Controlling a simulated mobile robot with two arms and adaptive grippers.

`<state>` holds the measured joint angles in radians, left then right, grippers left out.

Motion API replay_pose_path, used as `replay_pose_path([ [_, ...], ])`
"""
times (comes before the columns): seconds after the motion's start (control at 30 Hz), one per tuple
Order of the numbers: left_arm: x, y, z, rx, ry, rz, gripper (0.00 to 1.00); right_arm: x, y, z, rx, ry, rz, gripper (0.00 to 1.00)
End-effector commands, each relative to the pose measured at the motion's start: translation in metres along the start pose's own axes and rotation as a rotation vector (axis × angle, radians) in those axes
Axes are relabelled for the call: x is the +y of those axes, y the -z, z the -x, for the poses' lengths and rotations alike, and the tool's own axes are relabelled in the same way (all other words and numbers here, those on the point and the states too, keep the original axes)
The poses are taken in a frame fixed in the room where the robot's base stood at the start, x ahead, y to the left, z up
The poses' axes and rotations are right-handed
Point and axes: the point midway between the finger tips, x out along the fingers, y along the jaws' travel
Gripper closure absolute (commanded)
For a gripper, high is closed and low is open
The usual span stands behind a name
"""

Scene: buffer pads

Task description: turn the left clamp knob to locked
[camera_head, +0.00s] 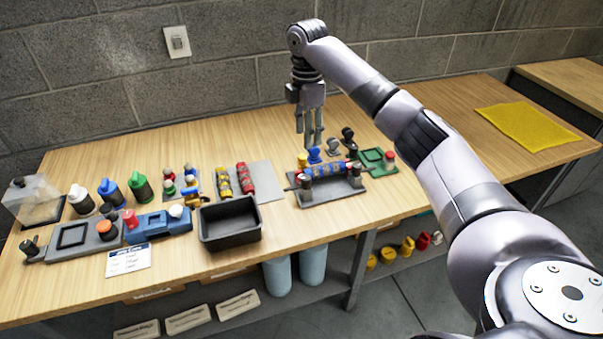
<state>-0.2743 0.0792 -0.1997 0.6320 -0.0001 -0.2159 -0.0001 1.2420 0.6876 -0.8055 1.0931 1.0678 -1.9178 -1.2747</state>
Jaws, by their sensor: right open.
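A grey clamp fixture (338,197) stands on the bench right of the middle, with a blue banded roller (329,171) lying across it. A dark clamp with a knob (305,187) is at the fixture's left end, and another (356,173) is at its right end. The left knob is too small to tell whether it is locked. My right gripper (313,143) points down above the back of the fixture, with its fingers apart and nothing between them. It appears clear of the left clamp. My left gripper is not in view.
Blue, grey and black knobbed pieces (348,136) stand just behind the fixture. A green device (376,163) with a red button sits at its right. A black bin (231,240) and red and yellow rollers (245,179) are to the left. A yellow mat (527,126) lies far right.

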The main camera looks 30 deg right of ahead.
Motion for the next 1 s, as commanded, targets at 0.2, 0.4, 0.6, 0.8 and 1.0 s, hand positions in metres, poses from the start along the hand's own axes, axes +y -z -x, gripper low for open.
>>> replay_pose_path([
  [0.2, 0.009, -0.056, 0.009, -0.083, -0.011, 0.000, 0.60, -0.001, 0.000, -0.046, -0.001, 0.005, 0.000, 0.55],
  [0.4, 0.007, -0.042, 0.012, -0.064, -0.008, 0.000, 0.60, -0.001, 0.000, -0.090, -0.001, 0.004, -0.002, 0.55],
  [0.6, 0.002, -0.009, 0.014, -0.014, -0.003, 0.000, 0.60, -0.001, 0.001, -0.129, -0.001, 0.002, 0.000, 0.55],
  [0.8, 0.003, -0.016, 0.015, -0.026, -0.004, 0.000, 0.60, 0.000, 0.001, -0.153, 0.000, 0.000, -0.001, 0.55],
  [1.0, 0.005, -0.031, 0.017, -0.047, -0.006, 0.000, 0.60, 0.000, 0.001, -0.160, -0.001, -0.001, 0.000, 0.55],
])
